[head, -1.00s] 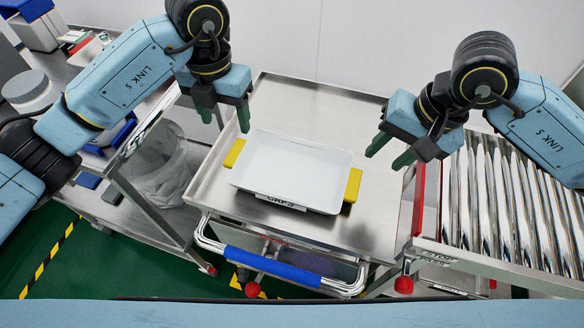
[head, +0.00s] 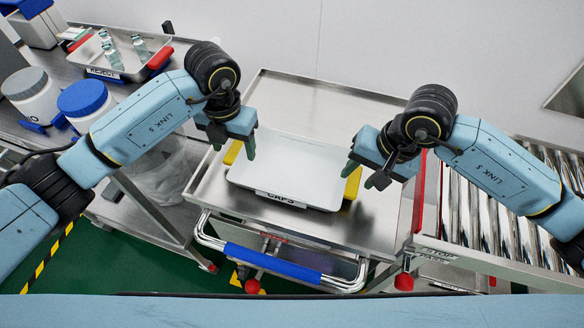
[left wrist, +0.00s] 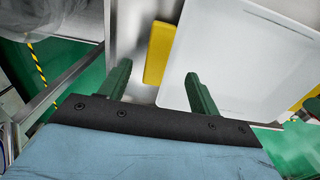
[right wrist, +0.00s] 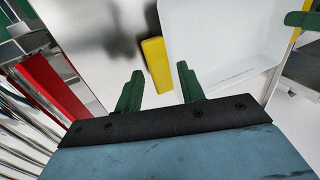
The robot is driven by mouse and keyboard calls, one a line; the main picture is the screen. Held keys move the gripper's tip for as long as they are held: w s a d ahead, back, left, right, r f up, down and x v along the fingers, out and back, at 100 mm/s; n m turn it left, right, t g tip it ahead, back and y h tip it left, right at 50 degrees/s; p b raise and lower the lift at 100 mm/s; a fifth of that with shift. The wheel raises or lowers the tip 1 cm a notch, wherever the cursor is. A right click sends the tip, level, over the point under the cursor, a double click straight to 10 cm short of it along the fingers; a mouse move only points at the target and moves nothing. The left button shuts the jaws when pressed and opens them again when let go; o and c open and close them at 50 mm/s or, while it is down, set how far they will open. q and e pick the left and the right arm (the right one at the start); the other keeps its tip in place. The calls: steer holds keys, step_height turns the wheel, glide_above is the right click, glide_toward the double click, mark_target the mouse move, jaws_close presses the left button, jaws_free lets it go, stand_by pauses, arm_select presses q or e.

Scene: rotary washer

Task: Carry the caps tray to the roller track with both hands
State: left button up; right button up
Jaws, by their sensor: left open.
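The white caps tray (head: 285,170) lies flat on a steel cart top (head: 310,98). Its front label reads CAPS, and it has a yellow handle at each end. My left gripper (head: 234,150) is open above the tray's left handle (head: 232,152). In the left wrist view this handle (left wrist: 157,52) appears between the spread fingers. My right gripper (head: 361,174) is open above the right handle (head: 352,184), which it partly hides. In the right wrist view this handle (right wrist: 156,62) appears between the spread fingers. The tray looks empty. The roller track (head: 470,220) stands right of the cart.
The cart has a blue push handle (head: 272,263) in front. At left, a bench holds a tray of vials (head: 128,62) and lidded jars (head: 83,98). A wall closes the back.

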mark_target(235, 154)
arm_select(q)
steer(key=shift+f, duration=1.85)
arm_select(e)
steer(key=shift+x, duration=1.9)
arm_select(q)
steer(key=shift+c, duration=0.2)
steer(key=c, duration=0.7)
arm_select(e)
steer(key=c, duration=0.7)
arm_select(q)
steer(key=c, duration=0.4)
arm_select(e)
steer(key=shift+c, duration=0.7)
arm_select(q)
steer(key=shift+r, duration=0.1)
steer(key=shift+c, duration=0.2)
arm_select(e)
steer(key=shift+r, duration=0.1)
